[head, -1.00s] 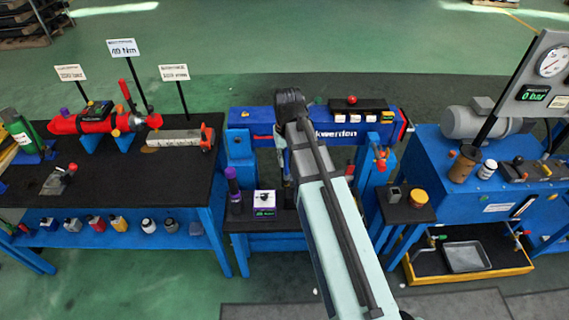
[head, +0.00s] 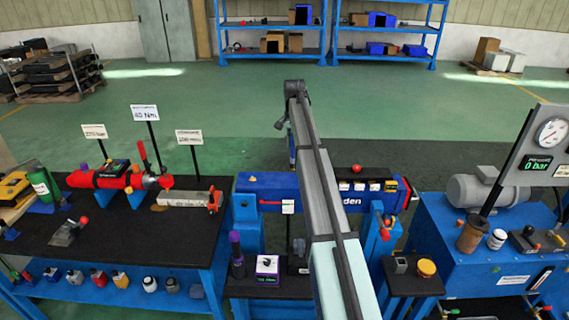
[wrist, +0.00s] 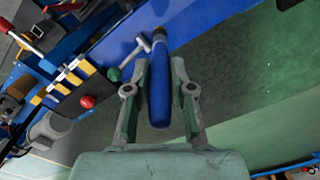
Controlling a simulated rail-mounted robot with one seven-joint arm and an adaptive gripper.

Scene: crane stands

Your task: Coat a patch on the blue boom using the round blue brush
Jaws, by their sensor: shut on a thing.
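The blue boom (head: 262,189) lies level across its stand in the middle of the head view, partly behind my arm. It also shows in the wrist view as a blue band (wrist: 205,24) at the top. My gripper (wrist: 160,68) is shut on the round blue brush (wrist: 159,95), gripping its thick blue handle. The brush's dark end points toward the boom. I cannot tell whether its tip touches the boom. In the head view my arm hides most of the gripper and brush.
Knobs and yellow-and-black blocks (wrist: 67,82) stand beside the boom. The left bench (head: 122,231) holds a red cylinder (head: 110,179) and tall signs. A blue unit with a grey motor (head: 487,190) and gauge panel stands right. Open floor lies behind the boom.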

